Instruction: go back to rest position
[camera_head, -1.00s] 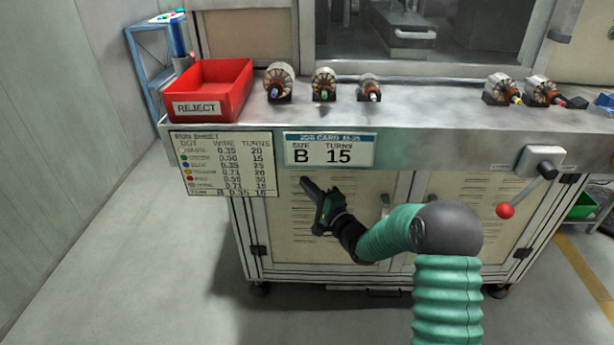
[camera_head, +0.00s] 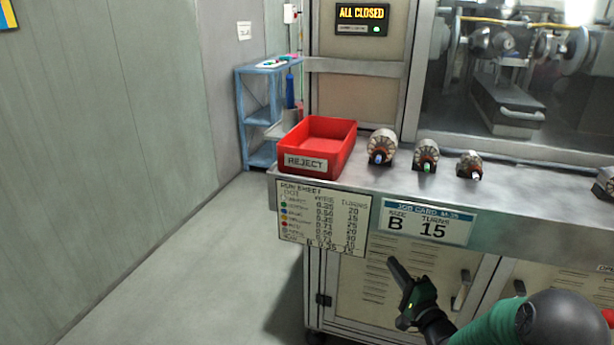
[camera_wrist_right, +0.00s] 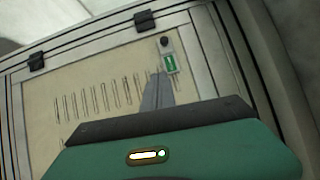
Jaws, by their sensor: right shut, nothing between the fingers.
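My right gripper (camera_head: 398,272) is shut and empty in the head view. It hangs in front of the bench's cabinet doors, below the job card and the bench top, apart from everything on the bench. In the right wrist view its closed fingers (camera_wrist_right: 158,92) point at a cream cabinet door (camera_wrist_right: 100,95) with slots and a small latch. My right arm comes in from the lower right of the head view. My left gripper is not in view.
On the metal bench top (camera_head: 385,182) stand a red REJECT bin (camera_head: 330,150) and several armatures, such as one beside the bin (camera_head: 382,147). A run sheet (camera_head: 322,212) and job card (camera_head: 428,222) hang on the front edge. A blue shelf (camera_head: 257,112) stands behind. Floor at left is clear.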

